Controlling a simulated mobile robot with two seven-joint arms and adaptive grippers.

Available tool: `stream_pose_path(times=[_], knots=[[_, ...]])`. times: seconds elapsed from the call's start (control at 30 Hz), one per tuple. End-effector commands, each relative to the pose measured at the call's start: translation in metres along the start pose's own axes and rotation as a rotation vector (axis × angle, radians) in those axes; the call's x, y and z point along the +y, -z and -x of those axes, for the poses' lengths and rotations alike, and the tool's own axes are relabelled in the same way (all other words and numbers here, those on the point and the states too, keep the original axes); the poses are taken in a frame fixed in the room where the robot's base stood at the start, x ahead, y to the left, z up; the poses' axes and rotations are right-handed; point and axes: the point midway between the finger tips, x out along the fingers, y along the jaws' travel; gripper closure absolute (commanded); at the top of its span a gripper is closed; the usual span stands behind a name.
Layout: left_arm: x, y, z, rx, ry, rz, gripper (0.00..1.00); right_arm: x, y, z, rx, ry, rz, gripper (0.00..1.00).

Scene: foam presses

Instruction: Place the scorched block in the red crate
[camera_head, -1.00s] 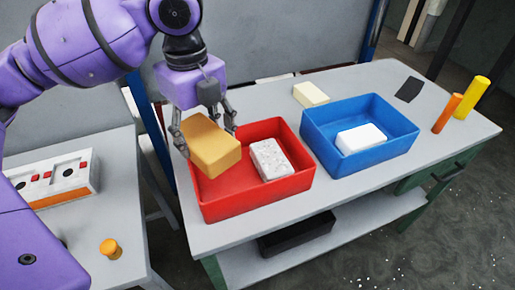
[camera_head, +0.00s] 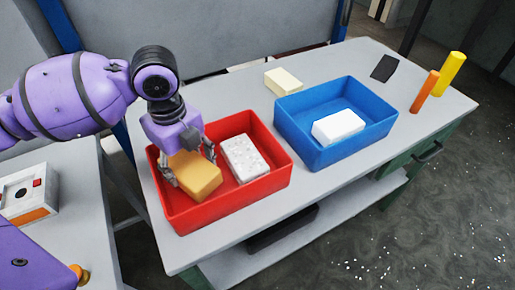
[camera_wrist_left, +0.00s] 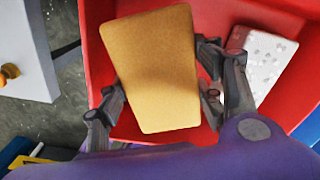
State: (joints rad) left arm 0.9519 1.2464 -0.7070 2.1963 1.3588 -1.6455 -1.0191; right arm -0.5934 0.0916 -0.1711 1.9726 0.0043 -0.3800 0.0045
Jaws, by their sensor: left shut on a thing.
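The scorched block (camera_head: 194,177) is tan-orange and brick-shaped. My left gripper (camera_head: 188,168) is shut on it, with fingers on both sides, and holds it at the left part of the red crate (camera_head: 207,222). In the left wrist view the block (camera_wrist_left: 152,68) sits between the fingers, with the red crate wall (camera_wrist_left: 97,50) around it. I cannot tell whether the block touches the crate floor. A white speckled block (camera_head: 244,158) lies in the crate to the right of it. My right gripper is not in view.
A blue crate (camera_head: 305,155) holding a white block (camera_head: 338,126) stands to the right. A cream block (camera_head: 283,81), a dark sheet (camera_head: 384,68), an orange cylinder (camera_head: 425,91) and a yellow cylinder (camera_head: 449,73) are on the table. A control box (camera_head: 29,195) is at left.

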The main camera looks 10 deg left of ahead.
Motion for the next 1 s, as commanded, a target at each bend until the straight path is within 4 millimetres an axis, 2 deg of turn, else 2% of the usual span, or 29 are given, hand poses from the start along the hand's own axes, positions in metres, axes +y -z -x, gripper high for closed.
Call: stream_pose_path(times=[0.1,0.37,0.77,0.8,0.9,1.0], knots=[[0.001,0.0,-0.009,0.001,-0.004,0.001,0.6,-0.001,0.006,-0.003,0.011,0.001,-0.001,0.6],[0.002,0.0,-0.046,0.002,-0.005,0.002,0.6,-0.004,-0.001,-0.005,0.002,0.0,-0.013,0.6],[0.001,0.0,-0.05,0.0,-0.001,0.001,0.6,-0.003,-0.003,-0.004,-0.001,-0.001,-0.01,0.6],[0.001,0.0,-0.049,0.0,-0.001,0.001,0.33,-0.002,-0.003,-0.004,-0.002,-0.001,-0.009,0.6],[0.001,0.0,-0.049,0.0,-0.001,0.001,0.2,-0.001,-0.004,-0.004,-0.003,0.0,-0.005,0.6],[0.001,0.0,-0.049,0.0,-0.001,0.001,0.19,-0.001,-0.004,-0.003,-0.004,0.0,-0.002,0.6]])
